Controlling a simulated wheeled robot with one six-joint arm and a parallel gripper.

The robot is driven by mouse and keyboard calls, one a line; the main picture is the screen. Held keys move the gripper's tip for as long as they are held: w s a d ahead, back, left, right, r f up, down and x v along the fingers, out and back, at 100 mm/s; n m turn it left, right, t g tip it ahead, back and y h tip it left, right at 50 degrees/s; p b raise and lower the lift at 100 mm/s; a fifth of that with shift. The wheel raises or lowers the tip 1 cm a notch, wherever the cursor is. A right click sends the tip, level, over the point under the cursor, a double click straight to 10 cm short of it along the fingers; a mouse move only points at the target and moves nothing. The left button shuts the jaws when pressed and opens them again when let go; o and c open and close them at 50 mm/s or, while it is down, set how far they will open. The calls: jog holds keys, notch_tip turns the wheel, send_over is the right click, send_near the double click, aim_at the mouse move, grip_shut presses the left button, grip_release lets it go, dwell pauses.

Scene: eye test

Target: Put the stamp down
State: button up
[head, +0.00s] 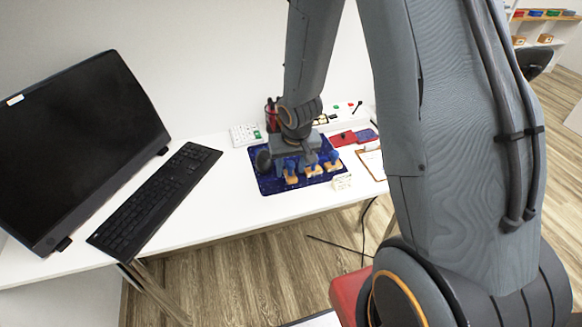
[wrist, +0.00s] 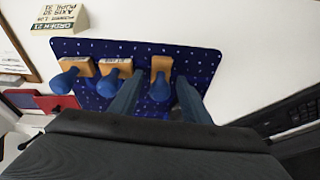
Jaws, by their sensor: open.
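Three stamps with wooden blocks and blue handles stand in a row on a dark blue dotted mat (head: 268,184); the mat also shows in the wrist view (wrist: 205,62). In the wrist view, the right stamp (wrist: 161,66) stands on the mat between the fingers of my open gripper (wrist: 158,88). I cannot tell whether either finger touches its handle. The middle stamp (wrist: 113,68) and left stamp (wrist: 76,68) are left of the fingers. In the head view, my gripper (head: 292,158) is low over the mat and partly hides the stamps.
A small folded printed card (head: 342,182) stands by the mat's front edge. A keyboard (head: 155,200) and monitor (head: 80,150) are at left. A calculator (head: 246,134), red bottle (head: 271,115), red pad (head: 342,138) and clipboard (head: 374,163) surround the mat.

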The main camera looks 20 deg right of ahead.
jog(key=p+v, duration=0.8)
jog(key=v, duration=0.4)
jog(key=s+r+g, duration=0.1)
jog(key=s+r, duration=1)
jog(key=s, duration=0.2)
jog(key=shift+s+r+n, duration=0.25)
jog(key=shift+s+n, duration=0.1)
jog(key=shift+n, duration=0.05)
jog(key=shift+g, duration=0.4)
notch_tip(320, 180, down, 4)
jog(key=b, duration=0.4)
jog(key=shift+f, duration=0.2)
